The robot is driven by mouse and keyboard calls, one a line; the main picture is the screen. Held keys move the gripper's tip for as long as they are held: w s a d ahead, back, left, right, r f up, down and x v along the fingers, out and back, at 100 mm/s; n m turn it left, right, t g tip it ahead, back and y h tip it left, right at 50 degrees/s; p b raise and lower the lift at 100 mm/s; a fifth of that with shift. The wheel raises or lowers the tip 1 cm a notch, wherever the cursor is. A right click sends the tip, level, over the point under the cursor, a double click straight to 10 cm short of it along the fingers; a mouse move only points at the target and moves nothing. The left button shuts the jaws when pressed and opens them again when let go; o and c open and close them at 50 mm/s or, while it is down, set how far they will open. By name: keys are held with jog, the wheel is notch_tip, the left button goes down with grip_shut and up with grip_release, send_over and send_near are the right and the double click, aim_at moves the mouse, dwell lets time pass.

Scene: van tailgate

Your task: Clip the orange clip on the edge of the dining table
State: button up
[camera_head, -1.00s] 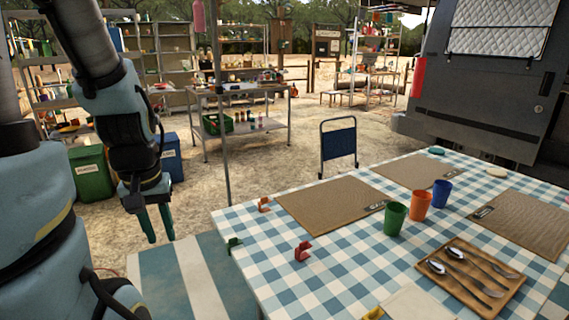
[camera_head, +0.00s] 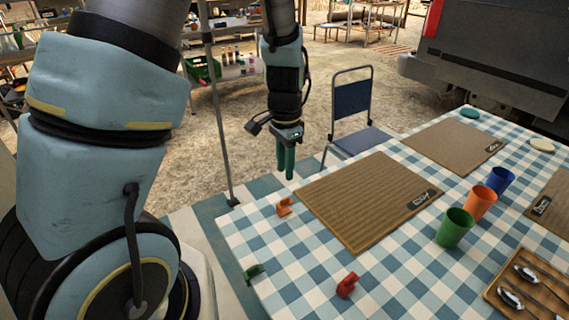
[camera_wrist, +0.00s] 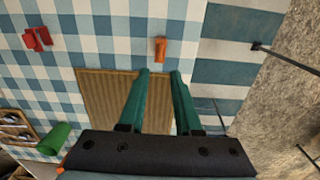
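The orange clip (camera_head: 284,207) is on the checked tablecloth of the dining table (camera_head: 330,268), near the table's far left corner and beside a brown placemat (camera_head: 368,200). I cannot tell whether it grips the edge or only lies there. My gripper (camera_head: 286,172) points down above and behind the clip in the head view, apart from it. In the wrist view its two green fingers (camera_wrist: 161,74) are spread with nothing between them. The orange clip shows just past the fingertips there (camera_wrist: 160,50).
A red clip (camera_head: 347,285) and a green clip (camera_head: 254,271) are nearer along the table's left side. Green (camera_head: 455,228), orange (camera_head: 480,203) and blue (camera_head: 499,180) cups stand to the right. A chair (camera_head: 353,110) stands behind the table. Tablecloth around the orange clip is clear.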

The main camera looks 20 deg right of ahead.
aim_at(285, 199)
jog(key=shift+f+b, duration=3.9)
jog(key=shift+f, duration=1.05)
grip_shut()
jog(key=shift+r+p, duration=2.15)
jog(key=shift+r, duration=0.4)
